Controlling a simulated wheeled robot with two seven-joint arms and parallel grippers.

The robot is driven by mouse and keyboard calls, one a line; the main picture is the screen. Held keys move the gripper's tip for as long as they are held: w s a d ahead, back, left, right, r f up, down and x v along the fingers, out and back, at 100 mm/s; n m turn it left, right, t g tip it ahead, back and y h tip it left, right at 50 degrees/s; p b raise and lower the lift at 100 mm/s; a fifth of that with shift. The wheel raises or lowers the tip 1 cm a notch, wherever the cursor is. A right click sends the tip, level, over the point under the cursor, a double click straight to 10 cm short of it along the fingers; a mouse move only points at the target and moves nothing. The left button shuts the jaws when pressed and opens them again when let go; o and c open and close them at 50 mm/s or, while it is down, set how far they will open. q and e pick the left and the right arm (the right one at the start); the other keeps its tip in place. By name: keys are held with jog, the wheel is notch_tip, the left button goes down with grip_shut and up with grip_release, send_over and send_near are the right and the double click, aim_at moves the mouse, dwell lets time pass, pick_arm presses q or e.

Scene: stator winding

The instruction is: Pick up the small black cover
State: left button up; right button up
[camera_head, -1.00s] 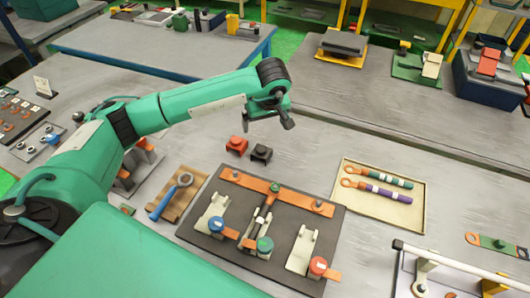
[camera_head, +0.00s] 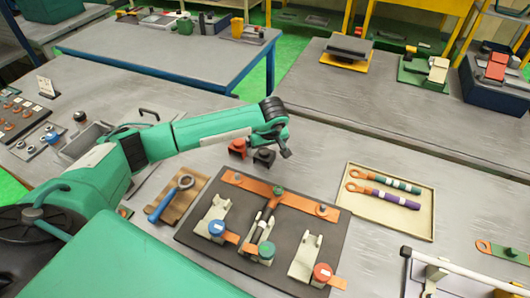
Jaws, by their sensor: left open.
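The small black cover (camera_head: 264,157) sits on the grey table, just right of a small red cover (camera_head: 238,148). My left gripper (camera_head: 284,150) is directly above and slightly right of the black cover, pointing down. Its fingers are open and small in this view. They partly overlap the cover's upper right side, and I cannot tell whether they touch it. My right gripper is not in view.
A dark board (camera_head: 190,236) with an orange bar and several fixtures lies in front of the covers. A beige tray (camera_head: 427,221) with two handled tools is to the right. A ring tool (camera_head: 171,199) lies on a wooden board to the left.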

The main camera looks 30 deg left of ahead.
aim_at(264, 151)
pick_arm(q)
jog(key=p+x, duration=0.2)
jog(key=x, duration=0.3)
jog(key=shift+w+a+p, duration=0.15)
jog(key=shift+a+p, duration=0.05)
jog(key=shift+p, duration=0.15)
jog(key=shift+w+f, duration=0.1)
jog(key=shift+f, duration=0.15)
jog(key=shift+c, duration=0.4)
jog(key=c, duration=0.8)
